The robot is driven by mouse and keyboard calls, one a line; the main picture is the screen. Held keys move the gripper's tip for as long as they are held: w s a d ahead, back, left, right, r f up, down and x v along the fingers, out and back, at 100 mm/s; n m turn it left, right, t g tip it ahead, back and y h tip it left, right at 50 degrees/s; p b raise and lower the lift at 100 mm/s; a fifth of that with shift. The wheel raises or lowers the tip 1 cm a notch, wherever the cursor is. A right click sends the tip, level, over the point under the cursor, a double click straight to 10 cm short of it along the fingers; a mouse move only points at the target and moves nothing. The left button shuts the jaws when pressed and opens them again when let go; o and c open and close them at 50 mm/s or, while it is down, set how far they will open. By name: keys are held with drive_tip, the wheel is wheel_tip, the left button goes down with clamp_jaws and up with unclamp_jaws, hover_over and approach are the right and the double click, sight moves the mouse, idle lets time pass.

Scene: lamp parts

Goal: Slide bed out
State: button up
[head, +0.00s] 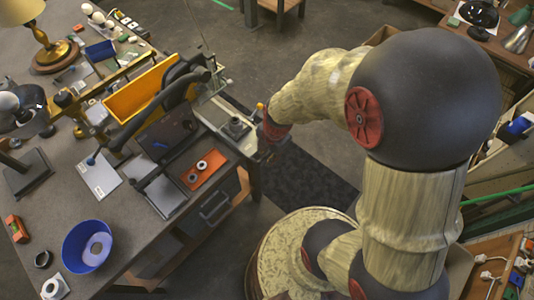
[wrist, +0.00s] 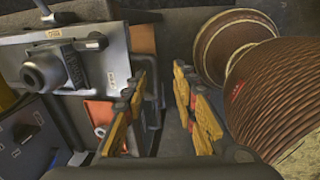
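A flat grey metal bed (head: 222,112) sits at the right edge of the workbench, beside the machine with the black lever (head: 150,110). A round grey fitting (head: 236,128) stands on it. In the wrist view, the bed (wrist: 105,68) fills the upper left, with the fitting (wrist: 45,70) and a small black-knobbed lever (wrist: 95,42). My gripper (head: 270,148) is just off the bench edge, near the bed's front end. In the wrist view my gripper (wrist: 160,115) has its yellow-padded fingers apart, with nothing seen between them. The bed is left of the fingers; contact cannot be told.
An orange tray (head: 202,170) with two rings lies on the bench near the bed. A yellow bin (head: 135,92) stands behind. A blue bowl (head: 88,246) is at the front left. A drawer handle (head: 215,208) projects below the bench edge. Open floor (head: 290,70) lies right of the bench.

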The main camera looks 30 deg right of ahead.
wheel_tip(320, 180, up, 12)
drive_tip(key=s, duration=0.2)
drive_tip(key=shift+d, duration=0.3)
drive_tip(key=shift+f, duration=0.1)
idle(0.5)
drive_tip(key=s+a+r+m+t, duration=0.1)
drive_tip(key=s+a+r+m, duration=0.1)
drive_tip(key=r+m, duration=0.5)
drive_tip(key=s+a+r+m+t, duration=0.2)
drive_tip(key=r+m, duration=0.6)
drive_tip(key=m, duration=0.6)
drive_tip(key=s+a, duration=0.1)
drive_tip(key=s, duration=0.1)
drive_tip(key=shift+s+a+r+t+h, duration=0.2)
drive_tip(key=shift+s+r+t+h, duration=0.1)
drive_tip(key=shift+s, duration=0.05)
